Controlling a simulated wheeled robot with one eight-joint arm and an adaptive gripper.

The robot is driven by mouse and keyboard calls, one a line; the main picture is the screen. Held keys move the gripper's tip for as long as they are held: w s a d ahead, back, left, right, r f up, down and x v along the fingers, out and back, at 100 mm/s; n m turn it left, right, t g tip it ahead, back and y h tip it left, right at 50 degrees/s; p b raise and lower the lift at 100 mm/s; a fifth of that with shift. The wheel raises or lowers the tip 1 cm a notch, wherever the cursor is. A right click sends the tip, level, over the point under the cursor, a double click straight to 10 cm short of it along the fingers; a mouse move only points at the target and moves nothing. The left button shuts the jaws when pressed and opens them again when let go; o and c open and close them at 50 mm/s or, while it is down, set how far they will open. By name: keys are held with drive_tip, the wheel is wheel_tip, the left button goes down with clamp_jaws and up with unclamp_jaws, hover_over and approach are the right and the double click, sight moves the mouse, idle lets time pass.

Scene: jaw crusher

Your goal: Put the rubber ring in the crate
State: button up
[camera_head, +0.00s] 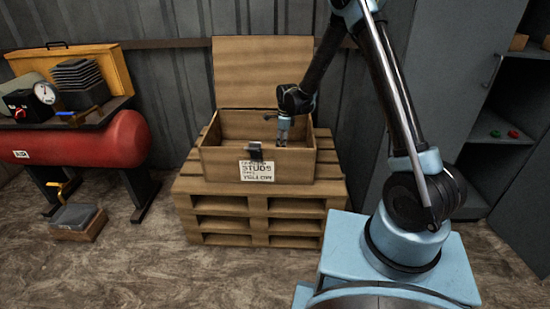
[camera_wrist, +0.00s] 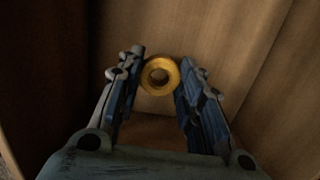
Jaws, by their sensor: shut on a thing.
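The crate (camera_head: 222,166) is a wooden box with its lid raised at the back and a label on its front reading "STUDS" and "YELLOW". It sits on stacked pallets. My gripper (camera_head: 283,141) points down inside the crate's opening, right of its middle. In the wrist view, the blue-padded fingers of my gripper (camera_wrist: 161,72) are shut on the yellow rubber ring (camera_wrist: 160,91), which is between their tips. Brown wooden surfaces surround it there. The ring cannot be made out in the head view, and its gap to the crate floor is unclear.
The raised lid (camera_head: 262,72) stands behind my gripper, and the crate walls are close around it. A red tank (camera_head: 90,140) with a gauge on its shelf is at the left. A grey cabinet (camera_head: 440,70) with shelves stands at the right.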

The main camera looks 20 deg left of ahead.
drive_tip(key=shift+f, duration=3.65)
drive_tip(key=shift+f, duration=0.6)
drive_tip(key=o, duration=0.9)
